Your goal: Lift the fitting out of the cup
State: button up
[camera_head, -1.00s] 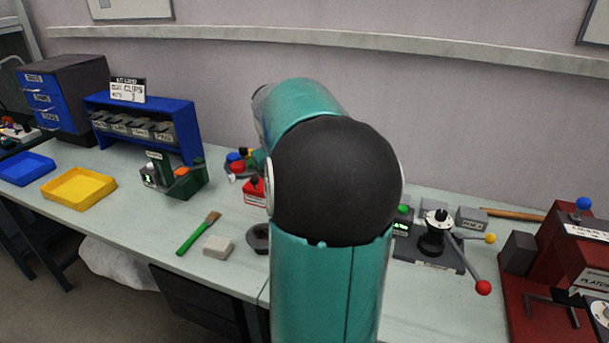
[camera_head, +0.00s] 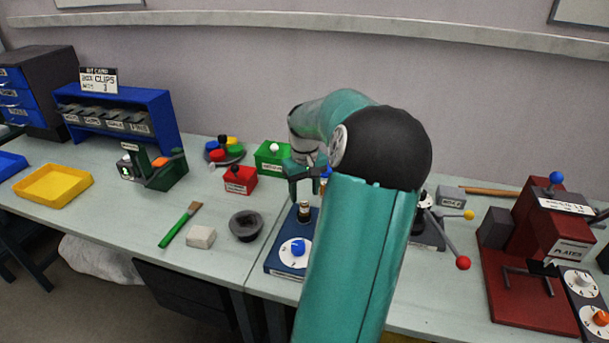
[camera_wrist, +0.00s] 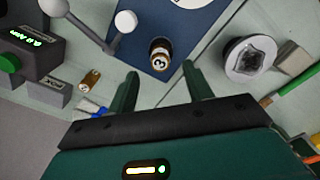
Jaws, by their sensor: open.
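My gripper (camera_wrist: 161,76) is open and empty, its two fingers pointing down with a gap between them. In the head view my gripper (camera_head: 307,186) hangs above a blue device. A small brass-coloured fitting (camera_wrist: 160,54) with a dark ringed top stands upright on this device, just beyond and between the fingertips in the wrist view. It also shows below my gripper in the head view (camera_head: 304,211). I cannot make out a separate cup wall around its foot. The fingers do not appear to touch it.
The blue device (camera_head: 282,264) has a white dial with a blue knob. A dark grey bowl (camera_head: 246,226), a pale block (camera_head: 201,237) and a green-handled brush (camera_head: 179,228) lie to its left. Red (camera_head: 240,180) and green (camera_head: 271,157) boxes stand behind. A lever with a red ball (camera_head: 463,263) is at right.

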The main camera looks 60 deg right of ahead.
aim_at(305, 203)
notch_tip(305, 203, down, 5)
jog(key=shift+f, duration=0.15)
jog(key=c, duration=1.1)
jog(key=shift+r, duration=3.05)
grip_shut()
